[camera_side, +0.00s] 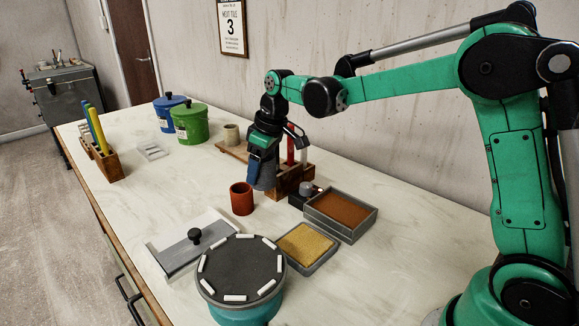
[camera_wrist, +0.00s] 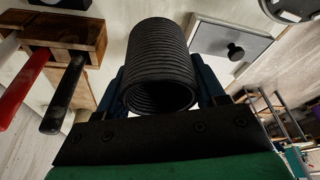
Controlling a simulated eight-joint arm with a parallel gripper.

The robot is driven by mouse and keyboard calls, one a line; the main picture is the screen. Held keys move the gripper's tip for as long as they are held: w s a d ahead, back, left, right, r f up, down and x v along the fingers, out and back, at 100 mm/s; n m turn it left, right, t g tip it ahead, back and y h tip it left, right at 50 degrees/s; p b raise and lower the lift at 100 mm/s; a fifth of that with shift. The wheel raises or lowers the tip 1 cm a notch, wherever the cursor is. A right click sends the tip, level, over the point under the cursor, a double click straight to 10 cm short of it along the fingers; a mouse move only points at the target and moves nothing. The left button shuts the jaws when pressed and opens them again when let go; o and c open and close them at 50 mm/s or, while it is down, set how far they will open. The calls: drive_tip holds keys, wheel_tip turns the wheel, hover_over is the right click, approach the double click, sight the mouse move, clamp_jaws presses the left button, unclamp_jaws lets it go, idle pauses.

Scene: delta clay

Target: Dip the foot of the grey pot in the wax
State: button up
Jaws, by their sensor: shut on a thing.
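My gripper (camera_side: 262,160) is shut on the grey pot and holds it above the table, near the wooden tool rack. The grey pot (camera_side: 266,180) hangs below the jaws in the side view, partly covered by them. In the wrist view the pot (camera_wrist: 160,65) is dark, ribbed and hollow between the two fingers, its open end toward the camera. A low pale tray (camera_side: 158,262) with a grey lid (camera_side: 185,249) and black knob (camera_side: 194,236) lies nearer the front edge, apart from the pot. I cannot tell whether it contains the wax; no wax surface is clearly seen.
A red-brown cup (camera_side: 241,198) stands just front-left of the pot. A round turntable (camera_side: 240,265) with white pads, a yellow sponge tray (camera_side: 306,247) and a brown-filled box (camera_side: 341,213) stand nearer. The wooden rack (camera_side: 290,180) is close behind.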

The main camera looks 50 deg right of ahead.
wheel_tip(320, 180, up, 8)
drive_tip(key=shift+s+d+f, duration=1.75)
drive_tip(key=shift+d+f, duration=0.35)
drive_tip(key=shift+f, duration=0.6)
drive_tip(key=shift+s+d+f, duration=1.75)
drive_tip(key=shift+d+f, duration=0.3)
drive_tip(key=shift+f, duration=0.6)
drive_tip(key=shift+s+d+f, duration=1.75)
drive_tip(key=shift+d+f, duration=0.35)
drive_tip(key=shift+f, duration=0.6)
drive_tip(key=shift+f, duration=0.5)
drive_tip(key=shift+r, duration=1.75)
drive_tip(key=shift+r, duration=1.5)
